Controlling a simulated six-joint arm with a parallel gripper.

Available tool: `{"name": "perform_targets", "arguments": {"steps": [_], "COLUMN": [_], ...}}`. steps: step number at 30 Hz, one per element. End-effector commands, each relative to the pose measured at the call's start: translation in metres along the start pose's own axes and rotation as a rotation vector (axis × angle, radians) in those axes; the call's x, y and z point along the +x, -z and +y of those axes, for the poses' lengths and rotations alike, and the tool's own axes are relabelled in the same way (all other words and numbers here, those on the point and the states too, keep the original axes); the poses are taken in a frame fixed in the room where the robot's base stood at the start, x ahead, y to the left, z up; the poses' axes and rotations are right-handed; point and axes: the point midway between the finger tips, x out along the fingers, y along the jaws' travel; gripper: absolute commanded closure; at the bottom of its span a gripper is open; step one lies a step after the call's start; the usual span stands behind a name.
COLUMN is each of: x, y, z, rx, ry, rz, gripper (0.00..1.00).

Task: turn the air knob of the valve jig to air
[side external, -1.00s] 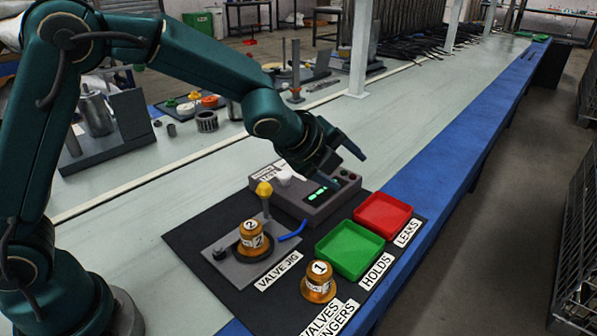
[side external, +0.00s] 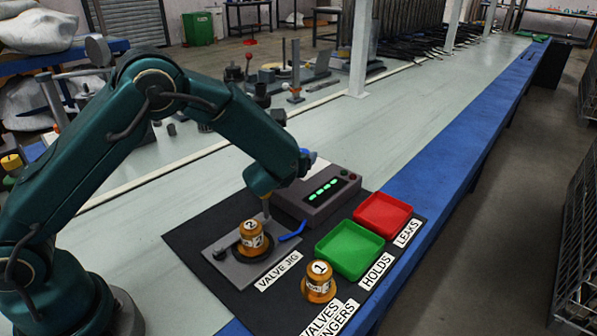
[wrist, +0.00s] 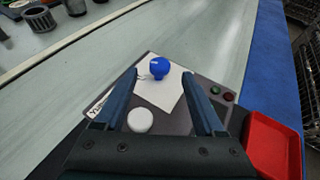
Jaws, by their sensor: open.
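The valve jig (side external: 236,272) is a grey plate on the black mat. A brass valve marked 2 (side external: 251,238) stands upright in it. My gripper (wrist: 160,76) is open over the grey box behind the jig. In the wrist view a blue round knob (wrist: 158,67) shows between the fingertips and a white round knob (wrist: 140,120) lies nearer; contact cannot be told. I cannot tell which knob is the air knob.
The grey box (side external: 318,207) has a lit green display. A green tray (side external: 350,268) and a red tray (side external: 408,222) lie to its right. A second brass valve marked 1 (side external: 318,290) stands at the front.

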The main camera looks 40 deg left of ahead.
Motion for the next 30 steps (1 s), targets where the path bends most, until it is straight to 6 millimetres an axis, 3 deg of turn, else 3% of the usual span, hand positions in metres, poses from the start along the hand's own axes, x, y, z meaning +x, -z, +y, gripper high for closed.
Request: {"name": "perform_targets", "arguments": {"steps": [15, 26, 27, 30], "x": [0.046, 0.051, 0.051, 0.051], "y": [0.002, 0.002, 0.002, 0.002], "z": [0.000, 0.000, 0.000, 0.000], "rx": [-0.004, -0.002, -0.002, -0.002], "ry": [-0.001, 0.001, 0.001, 0.001], "rz": [0.002, 0.002, 0.002, 0.002], "gripper": [0.29, 0.29, 0.33, 0.71]}}
